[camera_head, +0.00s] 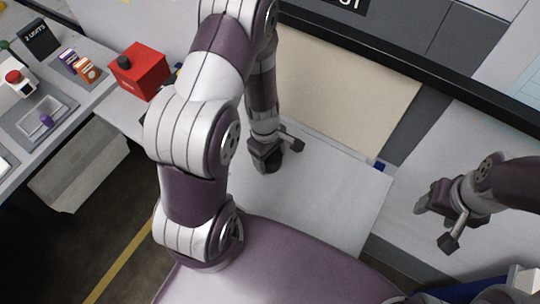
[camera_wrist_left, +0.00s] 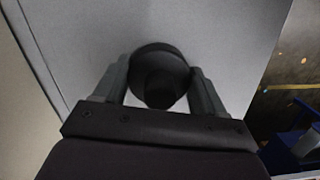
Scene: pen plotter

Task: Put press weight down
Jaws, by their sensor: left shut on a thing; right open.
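The press weight (camera_wrist_left: 160,55) is a dark round piece with a knob, seen from above between the fingers of my left gripper (camera_wrist_left: 160,90) in the left wrist view. In the head view my left gripper (camera_head: 266,150) points down over the pale grey board (camera_head: 335,200), shut on the weight, which is mostly hidden by the dark fingers. I cannot tell whether the weight's underside touches the board. My right gripper (camera_head: 437,217) is open and empty, over the grey surface at the right.
A cream sheet (camera_head: 345,90) lies behind the board, below a black rail (camera_head: 400,57). A red box (camera_head: 140,72) with a black knob stands at the left. Beyond it a side table holds a grey tray (camera_head: 42,121) and small boxes (camera_head: 84,70). The board's right part is clear.

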